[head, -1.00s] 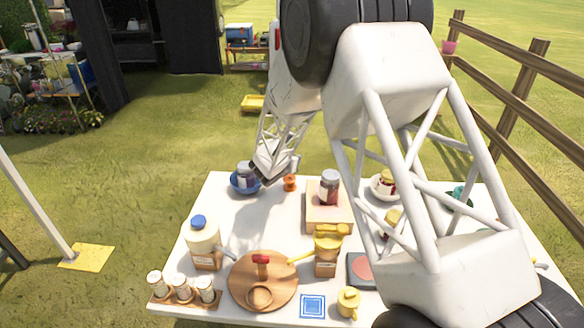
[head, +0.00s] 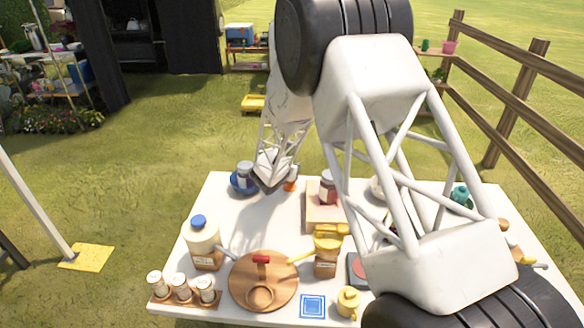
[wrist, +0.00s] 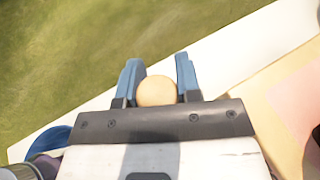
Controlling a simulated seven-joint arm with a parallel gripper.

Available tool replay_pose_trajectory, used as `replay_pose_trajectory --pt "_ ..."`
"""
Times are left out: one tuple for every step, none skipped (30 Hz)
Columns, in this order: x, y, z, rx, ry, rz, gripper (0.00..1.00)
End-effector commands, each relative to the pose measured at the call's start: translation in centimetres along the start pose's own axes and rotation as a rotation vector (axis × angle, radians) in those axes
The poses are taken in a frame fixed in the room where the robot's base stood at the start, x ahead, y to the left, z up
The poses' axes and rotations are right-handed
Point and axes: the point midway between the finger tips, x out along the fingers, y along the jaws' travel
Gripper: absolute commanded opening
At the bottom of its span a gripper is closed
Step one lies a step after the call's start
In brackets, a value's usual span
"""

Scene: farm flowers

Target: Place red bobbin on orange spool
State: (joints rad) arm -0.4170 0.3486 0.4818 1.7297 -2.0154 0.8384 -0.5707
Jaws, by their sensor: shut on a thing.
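My gripper is low over the far edge of the table. In the wrist view its blue fingers (wrist: 158,82) are shut on a round tan-ended thing (wrist: 156,91). Only its round end shows; its side is hidden, so I cannot tell whether it is the red bobbin. In the head view the orange spool (head: 290,185) stands near the far edge, right beside my gripper's end and partly covered by it. A red piece (head: 261,259) lies on the round wooden board (head: 238,280); I cannot tell whether it is a bobbin.
A blue bowl (head: 238,188) with a jar is just left of my gripper. A pink-topped block (head: 318,219) with a jar (head: 327,190) stands to the right. A large jar (head: 201,240) and a yellow-topped jar (head: 327,245) are nearer.

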Motion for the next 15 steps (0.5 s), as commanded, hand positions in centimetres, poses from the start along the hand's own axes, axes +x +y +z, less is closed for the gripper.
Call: replay_pose_trajectory --pt "-0.01 0.00 0.03 0.000 0.000 0.000 0.09" --pt "-0.01 0.00 0.03 0.000 0.000 0.000 0.09" --pt "-0.01 0.00 0.03 0.000 0.000 0.000 0.09" --pt "-0.01 0.00 0.03 0.000 0.000 0.000 0.09" --pt "0.00 -0.01 0.00 0.000 0.000 0.000 0.09" --pt "0.02 -0.01 -0.05 0.000 0.000 0.000 0.09" --pt "0.04 -0.01 -0.10 0.000 0.000 0.000 0.09" --pt "0.06 -0.01 -0.17 0.000 0.000 0.000 0.09" --pt "0.10 -0.01 -0.25 0.000 0.000 0.000 0.09" --pt "0.10 -0.01 -0.27 0.000 0.000 0.000 0.33" --pt "0.10 -0.01 -0.25 0.000 0.000 0.000 0.38" --pt "0.09 -0.01 -0.24 0.000 0.000 0.000 0.44" --pt "0.09 -0.01 -0.24 0.000 0.000 0.000 0.49" --pt "0.10 -0.01 -0.24 0.000 0.000 0.000 0.53" --pt "0.10 -0.01 -0.24 0.000 0.000 0.000 0.57"
